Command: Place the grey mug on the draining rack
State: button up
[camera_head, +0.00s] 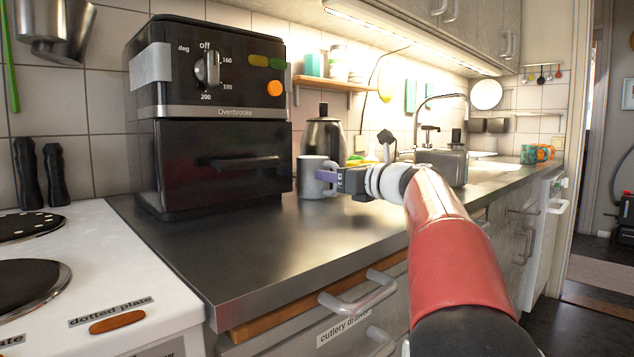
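The grey mug (309,177) stands upright on, or very close above, the dark worktop, just right of the black oven. My gripper (328,177) reaches in from the right, level with the mug, and its fingertips overlap the mug's right side by the handle. The fingers show side-on and small, so I cannot tell whether they are open or shut on the handle. I cannot make out a draining rack clearly; the sink area (480,165) lies farther back to the right, partly hidden behind a grey box-like container (443,166).
The black oven (219,160) stands close left of the mug. A dark kettle (325,136) is behind it, and a wooden shelf (335,84) is above. Patterned mugs (536,153) stand at the far right. The worktop (250,237) in front is clear.

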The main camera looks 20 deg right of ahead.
grip_shut()
dwell(0.5)
